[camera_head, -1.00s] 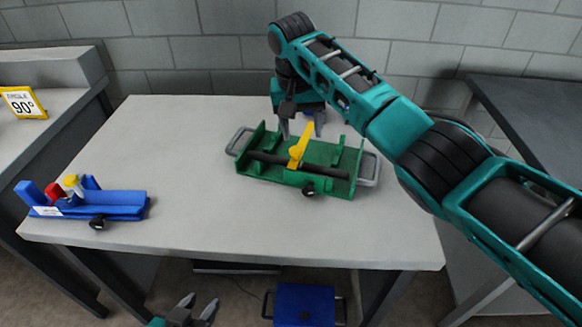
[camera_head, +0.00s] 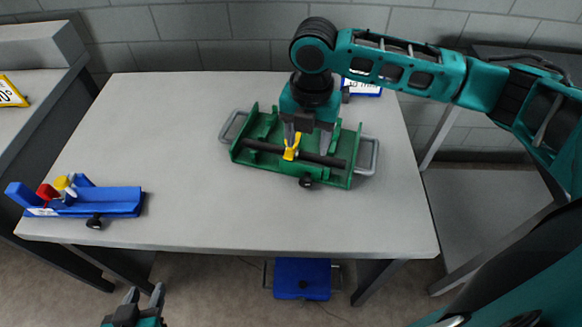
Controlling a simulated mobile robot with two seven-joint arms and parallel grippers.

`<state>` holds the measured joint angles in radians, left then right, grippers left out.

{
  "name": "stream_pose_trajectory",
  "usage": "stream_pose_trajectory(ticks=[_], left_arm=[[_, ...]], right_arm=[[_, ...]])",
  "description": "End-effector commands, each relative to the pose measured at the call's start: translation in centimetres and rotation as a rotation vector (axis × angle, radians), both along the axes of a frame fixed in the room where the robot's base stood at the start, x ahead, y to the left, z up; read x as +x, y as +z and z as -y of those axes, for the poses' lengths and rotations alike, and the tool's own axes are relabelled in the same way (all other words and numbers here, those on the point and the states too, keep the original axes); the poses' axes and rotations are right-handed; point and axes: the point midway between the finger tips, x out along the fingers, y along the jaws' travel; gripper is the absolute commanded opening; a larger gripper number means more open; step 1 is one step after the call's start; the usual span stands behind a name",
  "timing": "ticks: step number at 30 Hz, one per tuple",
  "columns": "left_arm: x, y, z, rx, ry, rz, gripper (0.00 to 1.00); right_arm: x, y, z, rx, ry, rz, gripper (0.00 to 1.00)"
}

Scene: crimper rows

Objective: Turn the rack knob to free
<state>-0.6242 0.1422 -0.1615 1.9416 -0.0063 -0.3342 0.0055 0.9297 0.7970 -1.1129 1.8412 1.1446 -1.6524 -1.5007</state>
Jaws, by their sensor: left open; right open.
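A green tray (camera_head: 268,165) with grey side handles lies on the table, with a dark bar along it. A yellow lever (camera_head: 290,152) stands on the bar. A black knob (camera_head: 306,182) is on the tray's front side. My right gripper (camera_head: 308,148) points down over the tray, open, its fingers beside the yellow lever; contact I cannot tell. A blue rack (camera_head: 115,203) at the table's left has a black knob (camera_head: 94,222) at its front. The knobs' markings are too small to read. My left gripper (camera_head: 145,296) is open and empty, low in front of the table.
Red and yellow pieces stand in the blue rack's left end. The grey table (camera_head: 190,130) is clear between rack and tray. A blue-edged sign (camera_head: 362,88) stands behind the tray. A blue box (camera_head: 302,278) with handles is below the table. Another bench stands left.

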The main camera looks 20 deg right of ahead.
Motion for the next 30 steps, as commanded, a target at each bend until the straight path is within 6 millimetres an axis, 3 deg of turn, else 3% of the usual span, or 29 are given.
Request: stream_pose_trajectory(ticks=[5, 21, 30], left_arm=[[-0.1, -0.1, 0.0, 0.001, -0.001, -0.002, 0.42], [-0.1, -0.6, 0.0, 0.002, -0.001, -0.006, 0.42], [-0.1, -0.7, 0.0, 0.001, -0.002, -0.006, 0.42]], right_arm=[[-0.3, -1.5, 0.1, -0.001, 0.02, -0.007, 0.58], [-0.3, -11.6, 0.0, -0.001, 0.018, -0.003, 0.58], [-0.2, -12.9, 0.1, -0.001, 0.017, -0.002, 0.58]])
